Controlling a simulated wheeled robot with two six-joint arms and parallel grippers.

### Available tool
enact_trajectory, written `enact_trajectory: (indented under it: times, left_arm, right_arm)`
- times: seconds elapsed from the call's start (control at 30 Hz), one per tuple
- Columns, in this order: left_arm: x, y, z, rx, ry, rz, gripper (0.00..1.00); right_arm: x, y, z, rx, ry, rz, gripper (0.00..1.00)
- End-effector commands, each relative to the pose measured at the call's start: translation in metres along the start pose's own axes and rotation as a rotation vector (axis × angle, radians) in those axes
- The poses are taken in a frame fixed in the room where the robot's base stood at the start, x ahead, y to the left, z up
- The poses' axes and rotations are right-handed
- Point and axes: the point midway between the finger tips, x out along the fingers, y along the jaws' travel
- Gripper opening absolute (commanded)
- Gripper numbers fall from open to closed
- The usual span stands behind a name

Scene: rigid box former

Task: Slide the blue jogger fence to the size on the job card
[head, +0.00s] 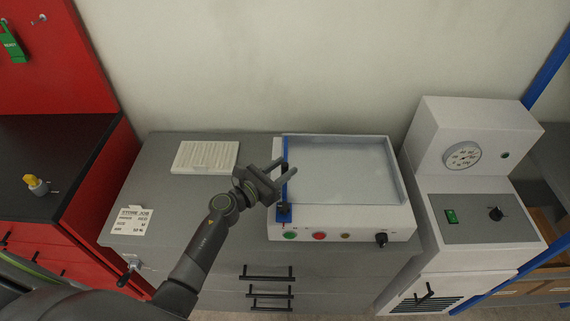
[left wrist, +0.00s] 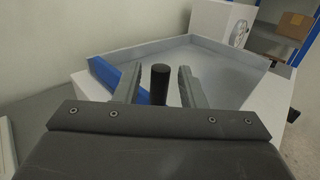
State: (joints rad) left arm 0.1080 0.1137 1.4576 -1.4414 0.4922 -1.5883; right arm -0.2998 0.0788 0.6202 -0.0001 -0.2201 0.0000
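The blue jogger fence (head: 285,215) stands along the left side of the white box-former tray, with a dark upright knob (head: 284,207) at its front end. My left gripper (head: 288,171) is open above the fence and hides part of it. In the left wrist view the black knob (left wrist: 160,86) appears between the two spread fingers, with a gap on each side. The blue fence (left wrist: 118,76) runs behind the left finger. The job card (head: 132,221) lies on the grey cabinet at the left; its small print is too small to read. My right gripper is not in view.
The tray (head: 345,168) is empty to the right of the fence. Buttons and a black dial (head: 381,239) line the machine's front. A slotted white block (head: 205,157) lies on the cabinet. A white machine with a gauge (head: 462,156) stands at the right.

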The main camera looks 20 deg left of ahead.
Motion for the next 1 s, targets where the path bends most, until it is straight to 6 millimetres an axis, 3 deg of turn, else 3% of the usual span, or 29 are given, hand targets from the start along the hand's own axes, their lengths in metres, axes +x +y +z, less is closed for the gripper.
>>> enact_trajectory:
  times: [0.13, 0.43, 0.73, 1.0]
  left_arm:
    - [0.0102, -0.0001, 0.0003, -0.001, 0.000, 0.000, 0.37]
    - [0.0122, 0.0000, -0.0001, 0.000, 0.000, 0.000, 0.37]
    - [0.0119, 0.0000, -0.0001, -0.001, 0.000, 0.001, 0.00]
    - [0.0131, -0.0013, -0.0001, -0.001, 0.000, 0.000, 0.00]
  right_arm:
    - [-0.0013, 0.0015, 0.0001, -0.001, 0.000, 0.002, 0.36]
    - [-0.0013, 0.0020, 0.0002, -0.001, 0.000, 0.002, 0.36]
    - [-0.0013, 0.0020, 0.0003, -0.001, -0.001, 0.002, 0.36]
    - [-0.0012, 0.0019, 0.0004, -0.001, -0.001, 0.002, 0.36]
